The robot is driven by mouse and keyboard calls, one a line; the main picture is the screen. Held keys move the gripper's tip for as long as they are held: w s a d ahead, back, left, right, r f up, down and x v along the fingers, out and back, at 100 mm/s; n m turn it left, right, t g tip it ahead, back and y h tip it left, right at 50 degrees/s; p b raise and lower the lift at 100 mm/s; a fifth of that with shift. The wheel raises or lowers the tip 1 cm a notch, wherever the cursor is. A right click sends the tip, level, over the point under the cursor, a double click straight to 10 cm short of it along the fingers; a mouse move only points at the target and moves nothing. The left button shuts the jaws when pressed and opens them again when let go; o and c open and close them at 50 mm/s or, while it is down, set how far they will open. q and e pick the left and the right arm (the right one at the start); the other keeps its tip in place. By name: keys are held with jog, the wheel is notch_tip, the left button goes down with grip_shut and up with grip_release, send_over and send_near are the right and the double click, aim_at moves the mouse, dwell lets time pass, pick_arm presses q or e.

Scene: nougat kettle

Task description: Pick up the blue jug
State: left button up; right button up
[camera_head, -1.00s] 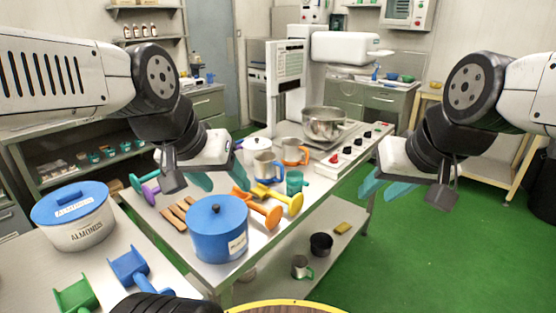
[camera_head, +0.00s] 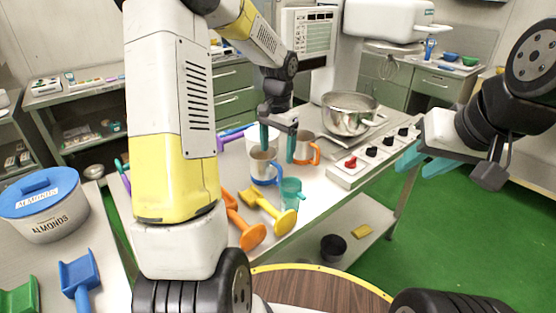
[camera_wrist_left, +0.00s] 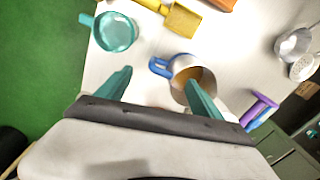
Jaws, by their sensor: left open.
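The blue jug is a metal jug with a blue rim band and handle (camera_head: 264,168), upright on the table beside a green jug (camera_head: 291,192). My left gripper (camera_head: 278,143) is open and empty, its teal fingers just above and around the jug's far right side in the head view. In the left wrist view the jug (camera_wrist_left: 182,68) lies beyond the fingertips, its blue handle toward the gap and the right finger overlapping its body; I cannot tell if they touch. My right gripper (camera_head: 422,163) is open and empty, out to the right of the table.
An orange-handled jug (camera_head: 305,148) stands close right of my left gripper. Yellow (camera_head: 268,209) and orange scoops lie in front. A steel bowl (camera_head: 350,113) stands behind, by the control panel (camera_head: 375,155). An almonds tub (camera_head: 43,207) is at the left.

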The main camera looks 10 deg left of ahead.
aim_at(276, 164)
pick_arm(q)
notch_tip(276, 164, down, 7)
jog(key=shift+a+r, duration=0.1)
jog(key=f, duration=0.5)
jog(key=shift+w+a, duration=0.2)
jog(key=shift+a, duration=0.05)
jog(key=shift+c, duration=0.5)
jog(key=c, duration=1.5)
jog(key=shift+r, duration=0.1)
